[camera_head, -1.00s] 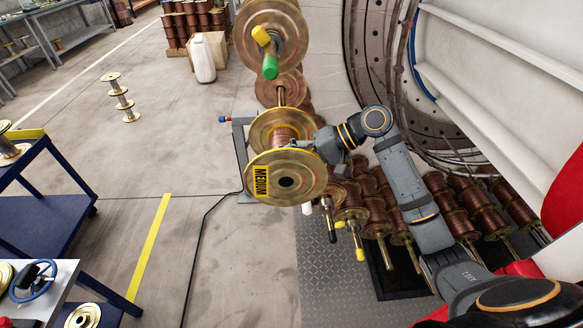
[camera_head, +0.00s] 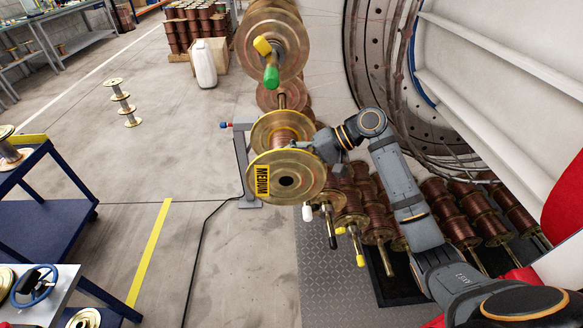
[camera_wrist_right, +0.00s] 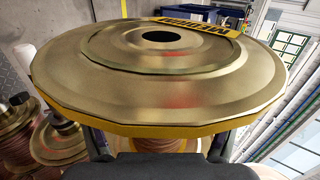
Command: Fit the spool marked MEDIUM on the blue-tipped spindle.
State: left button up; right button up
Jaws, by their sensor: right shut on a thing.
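The MEDIUM spool (camera_head: 309,181) is a brass-coloured spool wound with copper wire, with a yellow label on its near flange. My right gripper (camera_head: 318,147) is shut on it between its flanges, from the right. The right wrist view shows its flange (camera_wrist_right: 110,75) close up, with a dark, empty-looking centre hole. A bare metal rod (camera_head: 281,101) shows just behind the spool; whether it enters the spool is hidden. No blue spindle tip is clearly visible. A small blue-and-red piece (camera_head: 225,125) sits on a grey stand to the left. My left gripper is not in view.
A spool on a green-tipped spindle (camera_head: 271,77) is above. White-tipped (camera_head: 307,212) and yellow-tipped (camera_head: 360,260) spindles are close below. Copper spools line the right. A blue cart (camera_head: 45,215) stands left; floor between is open.

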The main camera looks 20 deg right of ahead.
aim_at(295, 141)
jog(key=shift+w+d+r+p, duration=0.15)
jog(key=shift+w+d, duration=0.1)
jog(key=shift+w, duration=0.65)
jog(key=shift+w+d+r+p, duration=0.1)
jog(key=shift+w+d+p, duration=0.1)
jog(key=shift+w, duration=0.7)
jog(key=shift+w+d+r+p, duration=0.1)
jog(key=shift+w+d, duration=0.15)
jog(key=shift+w, duration=0.65)
jog(key=shift+w+d, duration=0.15)
jog(key=shift+w, duration=0.4)
jog(key=shift+w+d, duration=0.15)
jog(key=shift+w, duration=0.4)
